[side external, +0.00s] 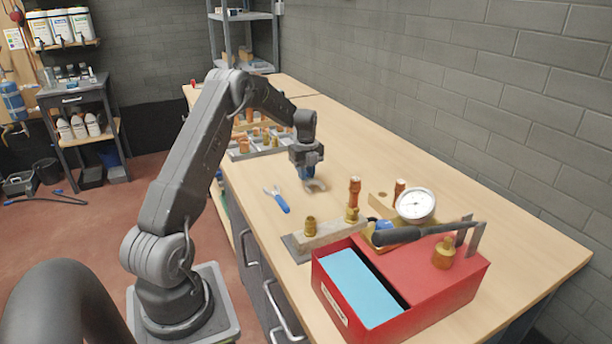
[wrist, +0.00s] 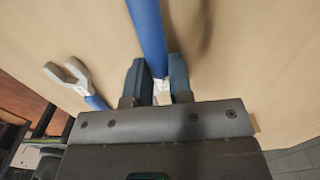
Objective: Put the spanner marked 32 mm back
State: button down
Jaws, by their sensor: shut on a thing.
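My gripper (side external: 307,172) is over the middle of the bench and shut on a blue-handled spanner (wrist: 149,38). In the wrist view its two fingers (wrist: 159,84) stand on either side of the spanner, and the blue handle runs up out of the top of the picture. A small pale part shows between the fingers; the rest is hidden by the gripper. A second blue-handled spanner (side external: 281,204) lies on the bench to the left of the gripper. Its open grey jaw also shows in the wrist view (wrist: 67,76). No size mark is readable on either spanner.
A red box (side external: 435,283) with a blue insert stands at the front. A tray of fittings (side external: 258,148) lies farther back. The bench right of the gripper is clear.

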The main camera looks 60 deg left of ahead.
jog(key=shift+f, duration=0.5)
jog(key=shift+f, duration=0.15)
jog(key=c, duration=1)
grip_release()
